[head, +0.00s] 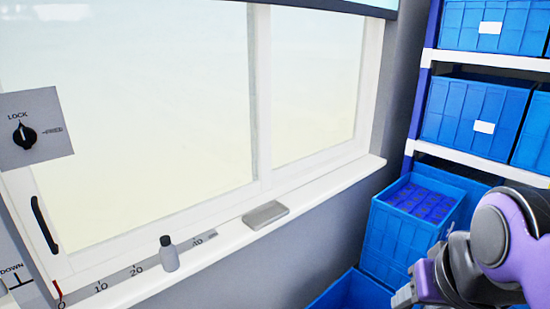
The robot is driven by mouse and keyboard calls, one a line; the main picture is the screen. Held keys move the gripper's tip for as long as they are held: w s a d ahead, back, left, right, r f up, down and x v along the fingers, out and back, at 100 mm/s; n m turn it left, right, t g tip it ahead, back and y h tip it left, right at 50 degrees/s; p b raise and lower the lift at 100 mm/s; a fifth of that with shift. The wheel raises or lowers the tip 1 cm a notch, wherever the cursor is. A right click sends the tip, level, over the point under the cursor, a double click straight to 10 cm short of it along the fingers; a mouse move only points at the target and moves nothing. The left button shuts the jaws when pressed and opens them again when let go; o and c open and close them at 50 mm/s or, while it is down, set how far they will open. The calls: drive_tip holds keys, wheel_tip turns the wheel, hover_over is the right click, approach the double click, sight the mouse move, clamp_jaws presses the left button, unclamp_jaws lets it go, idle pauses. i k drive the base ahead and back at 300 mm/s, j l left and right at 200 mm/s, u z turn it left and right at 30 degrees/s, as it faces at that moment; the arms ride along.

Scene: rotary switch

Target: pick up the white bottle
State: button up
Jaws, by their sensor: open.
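The white bottle (170,259) is small, looks light grey in this light, and has a dark cap. It stands upright on the white window sill, left of the middle of the picture. My gripper (407,294) is at the lower right, well to the right of the bottle and apart from it. It is open, and I see nothing held in it. Part of it is cut off by the bottom edge of the picture.
A flat grey box (265,214) lies on the sill right of the bottle. A scale strip (118,280) runs along the sill. A rotary switch (24,136) and black window handle (44,225) are at left. Blue crates (398,235) and shelves (487,63) stand at right.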

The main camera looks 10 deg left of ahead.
sight(170, 260)
drive_tip(key=u, duration=1.55)
drive_tip(key=i+j+u, duration=0.1)
drive_tip(key=i+j, duration=0.2)
